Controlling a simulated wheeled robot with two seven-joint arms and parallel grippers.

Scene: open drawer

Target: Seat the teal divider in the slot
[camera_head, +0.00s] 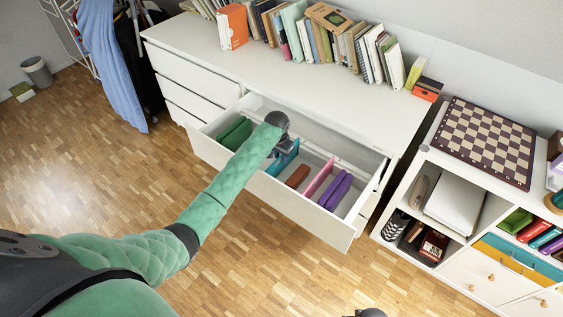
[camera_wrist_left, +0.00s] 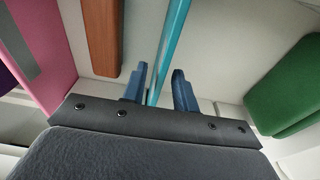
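The teal divider (camera_head: 286,160) stands on edge inside the open drawer (camera_head: 254,183), between the green folded item and the brown item. In the left wrist view the teal divider (camera_wrist_left: 170,50) runs between my two blue fingertips, slanted relative to them. My left gripper (camera_head: 281,150) is low in the drawer at the divider. In the left wrist view my left gripper (camera_wrist_left: 159,82) is open around the divider, with a gap showing, wider on the right side. The slot is not clearly visible.
A green folded item (camera_head: 235,132) lies left of the divider. A brown item (camera_head: 298,177), a pink divider (camera_head: 319,178) and a purple item (camera_head: 337,191) are to its right. The dresser top (camera_head: 290,85) carries books at the back. A shelf with a chessboard (camera_head: 484,140) stands right.

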